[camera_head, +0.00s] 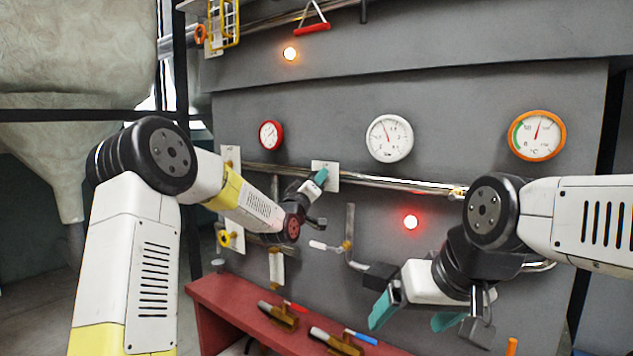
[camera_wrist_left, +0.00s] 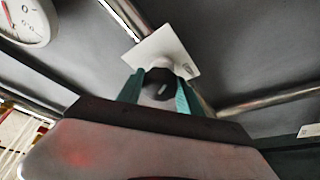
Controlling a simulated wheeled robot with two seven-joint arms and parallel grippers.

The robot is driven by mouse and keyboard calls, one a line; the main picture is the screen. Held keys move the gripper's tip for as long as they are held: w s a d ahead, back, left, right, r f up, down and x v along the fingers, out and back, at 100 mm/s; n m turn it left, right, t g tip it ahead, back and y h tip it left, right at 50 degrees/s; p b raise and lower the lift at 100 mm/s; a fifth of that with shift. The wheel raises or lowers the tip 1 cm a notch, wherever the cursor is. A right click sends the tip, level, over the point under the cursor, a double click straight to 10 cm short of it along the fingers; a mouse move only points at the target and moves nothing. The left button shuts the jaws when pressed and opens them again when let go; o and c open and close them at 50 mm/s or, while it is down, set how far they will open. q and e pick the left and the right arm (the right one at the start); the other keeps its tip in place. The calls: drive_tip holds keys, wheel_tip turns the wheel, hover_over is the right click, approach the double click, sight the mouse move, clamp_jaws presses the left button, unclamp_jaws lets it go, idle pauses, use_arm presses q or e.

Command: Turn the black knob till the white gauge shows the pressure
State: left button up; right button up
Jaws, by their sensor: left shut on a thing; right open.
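The white gauge (camera_head: 389,138) is on the grey panel in the head view, its red needle pointing up and slightly left. Part of a white gauge (camera_wrist_left: 24,20) shows at the top left of the left wrist view. The black knob (camera_wrist_left: 160,86) sits in front of a white plate (camera_wrist_left: 165,50), between the teal fingers of my left gripper (camera_wrist_left: 160,96), which is shut on it. In the head view my left gripper (camera_head: 318,180) is at the white plate below and left of the white gauge, and the knob is hidden. My right gripper (camera_head: 412,318) is open and empty at lower right.
A red gauge (camera_head: 271,135) and an orange gauge (camera_head: 537,135) flank the white one. A red lamp (camera_head: 411,222) glows on the panel. Metal pipes (camera_head: 400,184) run across it. A red ledge (camera_head: 235,302) with several tools juts out below.

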use_arm(q)
drive_tip(key=o, duration=1.4)
drive_tip(key=v, duration=0.7)
drive_tip(key=shift+s+a, duration=0.15)
drive_tip(key=shift+s, duration=0.2)
drive_tip(key=shift+f, duration=0.1)
